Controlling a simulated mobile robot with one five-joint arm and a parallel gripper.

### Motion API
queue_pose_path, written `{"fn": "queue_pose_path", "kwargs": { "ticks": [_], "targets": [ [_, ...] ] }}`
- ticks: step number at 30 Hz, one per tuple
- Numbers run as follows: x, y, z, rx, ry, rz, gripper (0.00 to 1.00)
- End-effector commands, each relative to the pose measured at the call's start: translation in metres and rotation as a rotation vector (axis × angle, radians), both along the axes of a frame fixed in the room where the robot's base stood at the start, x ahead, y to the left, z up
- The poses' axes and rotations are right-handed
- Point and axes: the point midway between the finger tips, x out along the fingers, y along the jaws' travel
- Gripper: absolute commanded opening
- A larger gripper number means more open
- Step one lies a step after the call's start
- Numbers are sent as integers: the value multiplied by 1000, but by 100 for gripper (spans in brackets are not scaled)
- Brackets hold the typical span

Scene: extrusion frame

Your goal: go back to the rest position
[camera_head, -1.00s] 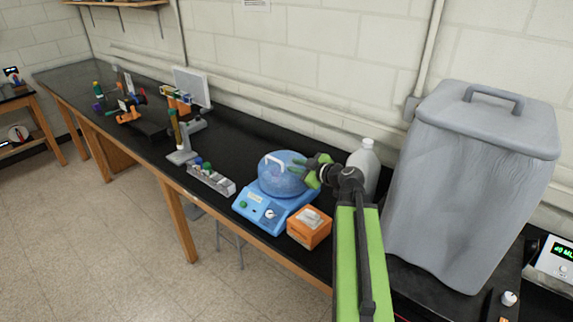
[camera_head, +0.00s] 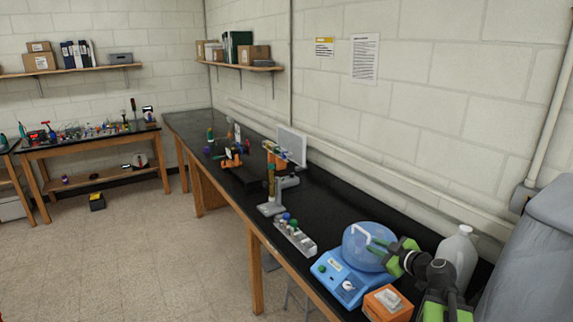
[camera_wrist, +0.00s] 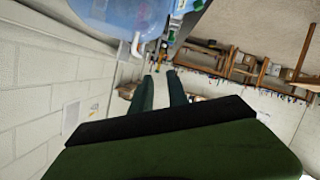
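My gripper (camera_head: 374,243) is green and sits at the right side of a translucent blue dome (camera_head: 357,252) with a white handle, which rests on a blue device (camera_head: 343,283). In the wrist view, my two fingers (camera_wrist: 160,78) are apart with nothing between them. There the dome (camera_wrist: 125,14) and its white handle (camera_wrist: 136,46) are at the top, beyond the fingertips. I cannot tell whether a finger touches the dome.
An orange box (camera_head: 385,303) sits in front of my arm. A white bottle (camera_head: 458,254) and a large grey bin (camera_head: 535,265) stand to the right. Stands and a tube rack (camera_head: 295,237) lie farther along the black bench.

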Motion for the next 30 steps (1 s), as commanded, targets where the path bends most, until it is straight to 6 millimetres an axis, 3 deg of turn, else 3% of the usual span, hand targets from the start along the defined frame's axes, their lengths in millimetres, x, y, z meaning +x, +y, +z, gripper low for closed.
{"fn": "queue_pose_path", "kwargs": {
  "ticks": [1,5,9,11,14,19,21,24,30],
  "targets": [
    [10,40,-14,0,0,60,20],
    [14,147,-59,-92,80,242,20],
    [-20,241,-131,-123,371,362,20],
    [-47,265,-167,-128,572,334,20],
    [-86,263,-205,-126,880,136,20],
    [-130,205,-222,-57,1183,-396,20],
    [-141,193,-223,-12,1232,-562,20],
    [-148,188,-223,54,1266,-696,20],
    [-148,187,-223,96,1269,-747,20]
  ]
}}
